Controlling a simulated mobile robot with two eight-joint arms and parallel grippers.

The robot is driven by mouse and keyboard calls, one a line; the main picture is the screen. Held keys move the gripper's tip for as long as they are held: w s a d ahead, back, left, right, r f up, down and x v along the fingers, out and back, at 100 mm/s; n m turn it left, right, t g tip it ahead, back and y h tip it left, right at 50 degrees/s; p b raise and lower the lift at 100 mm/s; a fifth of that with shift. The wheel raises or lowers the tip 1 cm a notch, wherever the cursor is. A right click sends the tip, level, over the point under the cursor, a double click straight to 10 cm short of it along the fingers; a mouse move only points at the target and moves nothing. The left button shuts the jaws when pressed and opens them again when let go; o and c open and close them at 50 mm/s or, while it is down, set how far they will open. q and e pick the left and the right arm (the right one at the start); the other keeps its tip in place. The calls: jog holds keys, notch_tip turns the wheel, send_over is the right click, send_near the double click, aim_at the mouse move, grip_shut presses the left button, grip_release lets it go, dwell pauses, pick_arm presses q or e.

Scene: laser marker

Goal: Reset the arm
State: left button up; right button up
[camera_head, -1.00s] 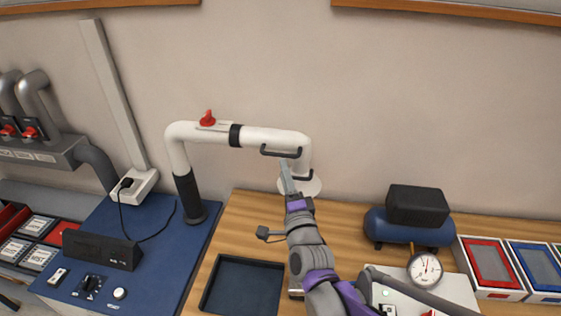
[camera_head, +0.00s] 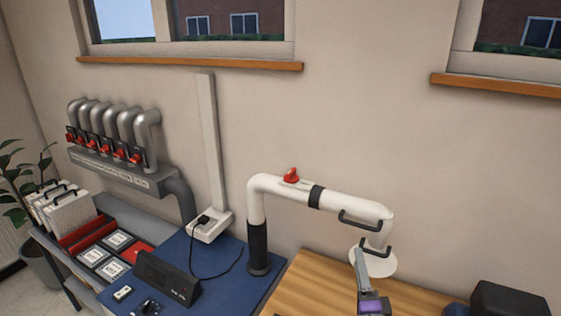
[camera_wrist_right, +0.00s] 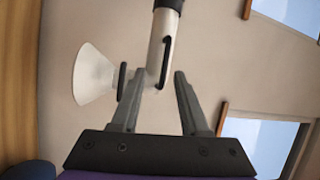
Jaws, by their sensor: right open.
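The white jointed extraction arm (camera_head: 335,200) rises from a black post (camera_head: 258,248) on the blue bench. It carries a red knob (camera_head: 291,176), a black sleeve and black handles. Its white cone-shaped hood (camera_head: 386,264) hangs at the right end; it also shows in the right wrist view (camera_wrist_right: 92,78). My right gripper (camera_head: 360,256) is in front of the hood. In the right wrist view its fingers (camera_wrist_right: 159,78) are open, with the tube and its handle (camera_wrist_right: 166,62) in line with the gap. The hood's handle (camera_wrist_right: 121,82) is beside the left finger. Contact cannot be told. My left gripper is out of view.
A wooden table (camera_head: 310,290) adjoins the blue bench (camera_head: 225,278). A black box (camera_head: 510,300) stands at lower right. A socket with a cable (camera_head: 209,226), a dark control bar (camera_head: 168,277) and grey pipes with red valves (camera_head: 110,140) are at left.

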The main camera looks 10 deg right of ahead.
jog(key=s+a+f+n+g+y, duration=0.1)
jog(key=s+a+f+n+g, duration=0.1)
jog(key=s+f+n+g, duration=0.4)
jog(key=s+a+f+n+g+y, duration=0.2)
jog(key=s+a+f+n+g, duration=0.1)
jog(key=s+f+n+g, duration=0.4)
notch_tip(320, 180, down, 4)
jog(key=s+n, duration=0.2)
jog(key=n, duration=0.3)
jog(key=shift+s+a, duration=0.35)
jog(key=shift+s, duration=0.05)
